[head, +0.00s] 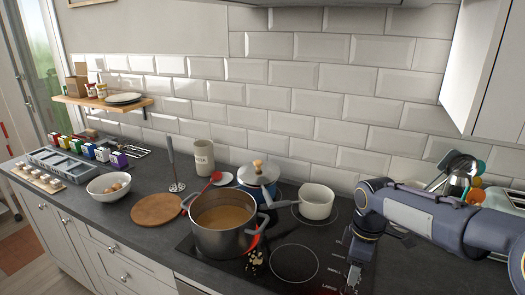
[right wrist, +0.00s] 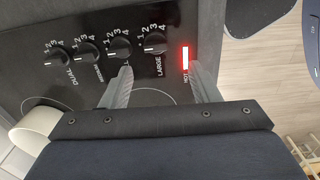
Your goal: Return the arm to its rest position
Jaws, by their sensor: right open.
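My right arm (head: 425,215) comes in from the right in the head view and bends down over the right side of the black cooktop. My right gripper (head: 352,280) points down at the cooktop's front right, partly cut off by the lower edge. In the right wrist view its two grey fingers (right wrist: 158,78) are apart with nothing between them. They are over the control panel, near the knob marked LARGE (right wrist: 153,42) and a lit red HOT light (right wrist: 186,57). I cannot tell whether a finger touches the panel. My left gripper is out of view.
A utensil holder (head: 459,184) is behind my arm. The front right burner (head: 294,263) is bare.

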